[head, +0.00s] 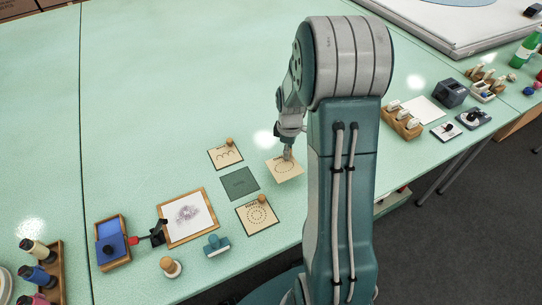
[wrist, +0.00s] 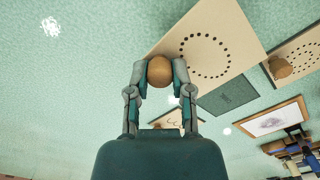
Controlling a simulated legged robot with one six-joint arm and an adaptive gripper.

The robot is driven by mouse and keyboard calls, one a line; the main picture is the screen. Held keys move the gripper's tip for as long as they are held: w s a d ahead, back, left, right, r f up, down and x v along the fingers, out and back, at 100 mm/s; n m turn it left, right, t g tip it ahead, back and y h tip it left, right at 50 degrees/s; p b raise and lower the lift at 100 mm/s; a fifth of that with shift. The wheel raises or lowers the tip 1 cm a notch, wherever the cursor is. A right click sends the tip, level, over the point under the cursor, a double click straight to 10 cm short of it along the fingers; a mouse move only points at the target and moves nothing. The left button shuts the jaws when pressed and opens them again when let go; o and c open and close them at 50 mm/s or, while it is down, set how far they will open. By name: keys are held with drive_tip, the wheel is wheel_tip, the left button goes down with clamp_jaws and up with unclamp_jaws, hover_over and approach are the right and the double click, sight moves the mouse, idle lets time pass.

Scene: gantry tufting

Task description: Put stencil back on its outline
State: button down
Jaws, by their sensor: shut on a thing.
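My gripper (head: 287,153) is shut on the wooden knob (wrist: 160,71) of a cream stencil (head: 285,170) with a ring of holes. In the wrist view the stencil (wrist: 228,28) looks large and close, apparently held above the table. A dark green square outline (head: 239,184) lies bare on the table, left of and nearer than the held stencil; it also shows in the wrist view (wrist: 228,95). Two other knobbed stencils lie beside the outline: one with an arched pattern (head: 222,160) behind it, one with a dotted ring (head: 257,222) in front.
A wood-framed picture (head: 187,216), a blue pad box (head: 112,243), a blue-handled stamp (head: 216,245) and a wooden knob stamp (head: 171,267) stand to the left. Wooden racks (head: 403,122) and dark devices stand at right. The table's back left is clear.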

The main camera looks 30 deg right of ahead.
drive_tip(key=shift+d, duration=0.5)
drive_tip(key=shift+s+r, duration=0.1)
drive_tip(key=shift+r, duration=0.05)
drive_tip(key=s+a+r, duration=0.1)
drive_tip(key=a, duration=0.1)
drive_tip(key=s+a+r, duration=0.1)
drive_tip(key=a+r, duration=0.1)
drive_tip(key=a, duration=0.1)
drive_tip(key=s+a+r, duration=0.1)
drive_tip(key=a+r, duration=0.1)
drive_tip(key=a, duration=0.1)
drive_tip(key=shift+s+a+r, duration=0.1)
drive_tip(key=shift+s+r, duration=0.05)
drive_tip(key=s+a+r, duration=0.4)
drive_tip(key=s+a, duration=0.2)
drive_tip(key=a, duration=0.1)
hover_over(244, 171)
drive_tip(key=f, duration=0.9)
drive_tip(key=shift+s+a+f, duration=0.1)
drive_tip(key=shift+s+f, duration=0.25)
drive_tip(key=shift+w+f, duration=0.15)
drive_tip(key=shift+f, duration=0.05)
drive_tip(key=shift+w+f, duration=0.15)
drive_tip(key=shift+f, duration=1.5)
drive_tip(key=shift+f, duration=0.15)
